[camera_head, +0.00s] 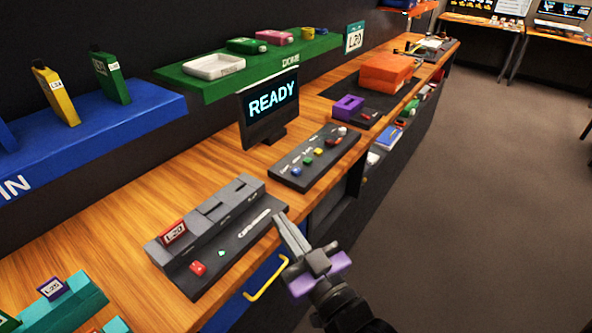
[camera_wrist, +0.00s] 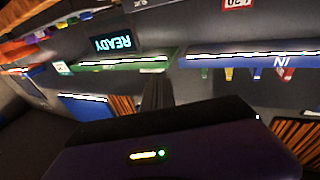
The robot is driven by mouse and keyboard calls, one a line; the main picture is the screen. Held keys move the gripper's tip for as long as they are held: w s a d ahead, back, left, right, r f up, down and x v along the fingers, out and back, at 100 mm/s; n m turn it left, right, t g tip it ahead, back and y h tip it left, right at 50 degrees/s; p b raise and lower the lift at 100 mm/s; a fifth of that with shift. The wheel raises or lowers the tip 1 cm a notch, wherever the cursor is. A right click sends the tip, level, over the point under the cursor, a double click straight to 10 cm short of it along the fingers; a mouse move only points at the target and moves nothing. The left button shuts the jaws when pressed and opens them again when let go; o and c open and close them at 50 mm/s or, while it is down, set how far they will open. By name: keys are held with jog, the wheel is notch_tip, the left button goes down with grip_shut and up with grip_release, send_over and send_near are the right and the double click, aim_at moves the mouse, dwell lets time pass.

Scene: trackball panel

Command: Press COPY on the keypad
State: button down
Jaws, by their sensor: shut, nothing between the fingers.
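The keypad (camera_head: 315,158) is a dark slanted panel on the wooden bench, in front of the monitor in the head view. It carries a row of coloured buttons, among them a blue one (camera_head: 306,161), a yellow one (camera_head: 319,151) and a red one (camera_head: 332,142). Their labels are too small to read, so I cannot tell which is COPY. My gripper (camera_head: 280,218) is shut and empty. In the head view its tip shows below and left of the keypad, near the right end of a grey device. The wrist view shows its dark fingers (camera_wrist: 158,92) pointing away.
A monitor (camera_head: 268,104) reading READY stands behind the keypad. The grey device (camera_head: 215,215) with an L20 tag and a red button lies to the left. A purple item (camera_head: 347,107) stands beyond the keypad. A green shelf (camera_head: 225,80) overhangs the bench's back.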

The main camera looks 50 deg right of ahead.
jog(key=w+d+r+n+g, duration=0.1)
jog(key=w+d+r+n, duration=0.5)
jog(key=w+d, duration=0.4)
jog(key=w+d+r+n+g, duration=0.1)
jog(key=w+d+r+n, duration=0.5)
jog(key=d, duration=0.6)
jog(key=n+g+y, duration=0.3)
jog(key=n+g, duration=0.5)
jog(key=n, duration=0.6)
send_over(298, 172)
notch_tip(298, 172, down, 9)
jog(key=shift+w+f, duration=0.1)
notch_tip(298, 172, down, 9)
jog(key=b, duration=0.6)
jog(key=shift+f+b, duration=0.3)
jog(key=shift+b, duration=0.15)
